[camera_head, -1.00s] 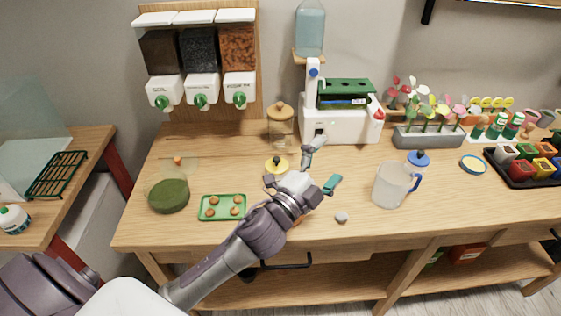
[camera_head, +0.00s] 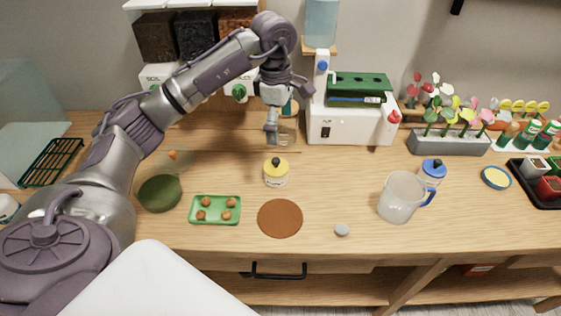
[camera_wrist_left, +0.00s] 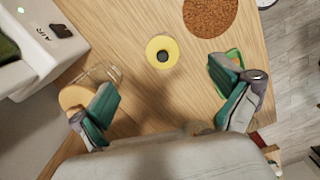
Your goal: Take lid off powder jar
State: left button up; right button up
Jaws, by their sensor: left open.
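A small white jar (camera_head: 276,180) with a yellow lid (camera_head: 276,164) and a dark knob stands upright on the table; the lid is on it. In the left wrist view the yellow lid (camera_wrist_left: 162,50) shows from above, ahead of and between my fingers, apart from both. My left gripper (camera_head: 272,132) is open and empty, above and behind this jar; it also shows in the left wrist view (camera_wrist_left: 165,88). A clear glass jar (camera_head: 286,137) stands behind, partly hidden by my gripper. Its wooden lid (camera_wrist_left: 74,97) shows beside one finger. My right gripper is out of view.
A brown round mat (camera_head: 280,218) and a green tray (camera_head: 215,222) lie in front. A dark green bowl (camera_head: 159,194) is at left. A clear pitcher (camera_head: 400,198) stands at right. A white machine (camera_head: 350,125) stands behind. Bare wood lies around the yellow-lidded jar.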

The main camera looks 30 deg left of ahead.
aim_at(277, 160)
pick_arm(q)
jog(key=shift+y, duration=0.4)
jog(key=f, duration=0.2)
jog(key=a+f+p, duration=0.1)
jog(key=f, duration=0.4)
jog(key=shift+s+a+f+p, duration=0.2)
jog(key=shift+a+f+p, duration=0.1)
jog(key=shift+p, duration=0.05)
jog(key=f, duration=0.1)
jog(key=f+p, duration=0.2)
jog(key=f, duration=0.1)
jog(key=shift+d+f, duration=0.1)
jog(key=shift+d, duration=0.25)
jog(key=shift+w+f, duration=0.1)
jog(key=shift+f, duration=0.5)
jog(key=c, duration=1)
